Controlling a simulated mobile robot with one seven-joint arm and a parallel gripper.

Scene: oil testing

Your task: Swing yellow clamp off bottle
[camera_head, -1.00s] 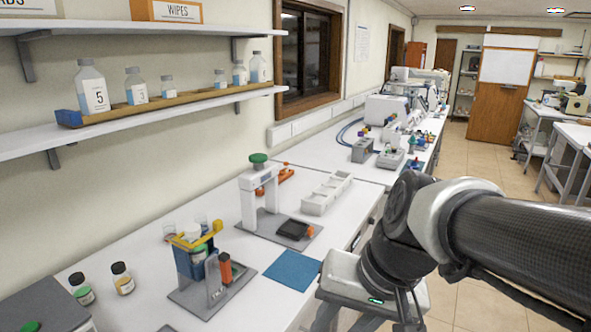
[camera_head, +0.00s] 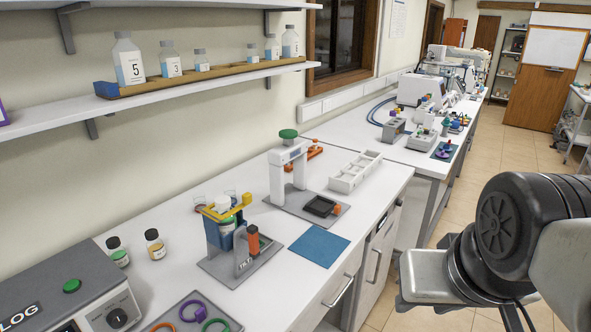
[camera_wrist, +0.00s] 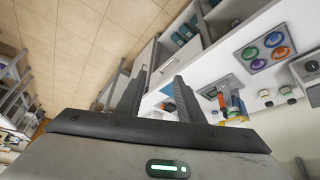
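The yellow clamp (camera_head: 228,208) lies across the top of a bottle (camera_head: 226,229) with a white cap, which sits in a blue holder (camera_head: 214,236) on a grey base plate. An orange cylinder (camera_head: 252,240) stands on the same plate, to the right of the bottle.
Two small bottles (camera_head: 155,245) stand left of the holder. A blue mat (camera_head: 318,246) lies to its right, and a white press with a green knob (camera_head: 288,134) stands behind. A tray of coloured rings (camera_head: 196,317) lies in front. A shelf (camera_head: 200,85) overhangs the bench's back.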

